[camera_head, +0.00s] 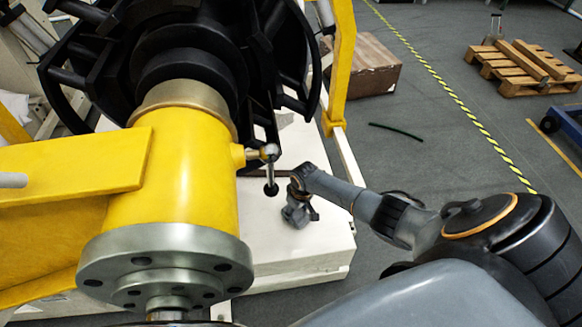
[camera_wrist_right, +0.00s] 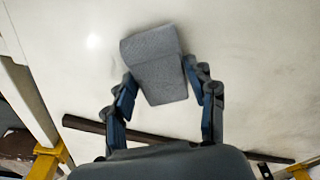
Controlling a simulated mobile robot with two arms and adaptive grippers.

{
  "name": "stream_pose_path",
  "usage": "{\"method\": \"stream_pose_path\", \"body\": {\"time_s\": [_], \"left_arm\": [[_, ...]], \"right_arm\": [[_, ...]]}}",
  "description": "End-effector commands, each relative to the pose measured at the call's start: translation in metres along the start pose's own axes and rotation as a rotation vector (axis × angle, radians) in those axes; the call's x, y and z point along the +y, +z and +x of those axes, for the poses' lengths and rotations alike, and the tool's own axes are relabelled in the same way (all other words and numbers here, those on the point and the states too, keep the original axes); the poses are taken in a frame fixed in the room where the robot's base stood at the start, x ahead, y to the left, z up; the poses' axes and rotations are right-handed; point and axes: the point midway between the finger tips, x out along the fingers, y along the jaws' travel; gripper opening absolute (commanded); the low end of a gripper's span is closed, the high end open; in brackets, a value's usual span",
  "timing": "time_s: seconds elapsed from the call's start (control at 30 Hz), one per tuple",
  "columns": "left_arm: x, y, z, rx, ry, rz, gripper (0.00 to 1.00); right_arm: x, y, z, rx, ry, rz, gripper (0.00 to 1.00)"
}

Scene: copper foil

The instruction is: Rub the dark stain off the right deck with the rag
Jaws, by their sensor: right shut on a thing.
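The rag (camera_wrist_right: 155,65) is a folded grey cloth pad. In the right wrist view it sits between the fingers of my right gripper (camera_wrist_right: 160,88), which is shut on it. In the head view my right gripper (camera_head: 299,212) points down over the pale right deck (camera_head: 312,250), at its right part. The deck fills most of the wrist view (camera_wrist_right: 245,60). I cannot tell whether the rag touches the deck. I see no clear dark stain; the rag and gripper hide part of the surface. My left gripper is not in view.
A dark bar (camera_wrist_right: 160,137) crosses near the deck in the wrist view. A yellow cylinder (camera_head: 180,175) with a grey flange and a black wheel-like frame (camera_head: 80,65) stand left of my right gripper. A yellow post (camera_head: 342,60) rises behind.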

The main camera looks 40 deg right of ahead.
Motion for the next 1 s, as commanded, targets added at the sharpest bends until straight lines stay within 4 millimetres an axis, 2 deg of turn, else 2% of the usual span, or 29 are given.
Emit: {"method": "stream_pose_path", "body": {"time_s": [0.03, 0.23, 0.47, 0.8, 1.0], "left_arm": [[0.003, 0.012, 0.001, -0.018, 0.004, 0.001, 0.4], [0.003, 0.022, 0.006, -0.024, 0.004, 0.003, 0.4], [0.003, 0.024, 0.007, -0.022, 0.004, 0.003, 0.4], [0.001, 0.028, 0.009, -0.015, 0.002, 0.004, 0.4], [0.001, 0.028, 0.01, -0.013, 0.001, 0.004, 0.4]], "right_arm": [[0.006, 0.006, -0.001, -0.007, 0.003, 0.001, 0.31], [0.017, 0.013, -0.001, -0.007, 0.002, 0.0, 0.31], [0.021, 0.016, -0.002, -0.006, 0.002, 0.001, 0.31], [0.044, 0.031, -0.004, -0.004, 0.002, 0.001, 0.31], [0.049, 0.034, -0.004, -0.003, 0.001, 0.0, 0.31]]}}
